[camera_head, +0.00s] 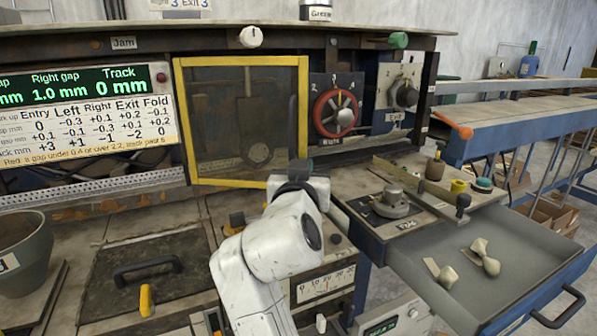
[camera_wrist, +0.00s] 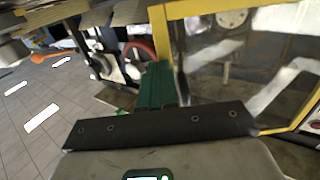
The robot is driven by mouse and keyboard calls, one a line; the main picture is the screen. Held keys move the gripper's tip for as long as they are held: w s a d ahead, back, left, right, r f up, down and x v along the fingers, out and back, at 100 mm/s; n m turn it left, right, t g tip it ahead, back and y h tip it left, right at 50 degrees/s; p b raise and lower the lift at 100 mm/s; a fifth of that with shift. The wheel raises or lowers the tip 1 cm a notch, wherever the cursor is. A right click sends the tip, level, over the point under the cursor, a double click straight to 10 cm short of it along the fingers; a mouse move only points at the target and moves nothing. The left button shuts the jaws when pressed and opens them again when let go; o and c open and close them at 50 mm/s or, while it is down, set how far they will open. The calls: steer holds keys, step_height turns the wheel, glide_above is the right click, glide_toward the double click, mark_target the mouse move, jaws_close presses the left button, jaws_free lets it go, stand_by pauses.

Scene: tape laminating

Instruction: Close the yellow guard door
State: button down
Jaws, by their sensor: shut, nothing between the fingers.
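The yellow guard door (camera_head: 240,61) has a yellow frame and a see-through dark panel. In the head view it stands upright across the machine front, left of the red handwheel; I cannot tell whether it is fully closed. In the wrist view the yellow frame (camera_wrist: 205,8) and panel fill the upper right. My gripper (camera_head: 298,168) is in front of the door's lower right corner in the head view. In the wrist view its green fingers (camera_wrist: 155,85) are together and empty, close to the frame's upright bar; contact cannot be made out.
The red handwheel (camera_head: 335,113) and a dial plate (camera_head: 398,94) are right of the door. An open grey drawer (camera_head: 500,262) juts out at the lower right. A black-handled hatch (camera_head: 150,275) and a pot (camera_head: 22,250) are at the left.

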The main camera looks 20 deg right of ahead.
steer(key=w+d+n+t+y+p, duration=0.2)
steer(key=w+d+y, duration=0.3)
steer(key=w, duration=0.5)
steer(key=shift+n+p, duration=0.7)
steer(key=shift+n, duration=0.1)
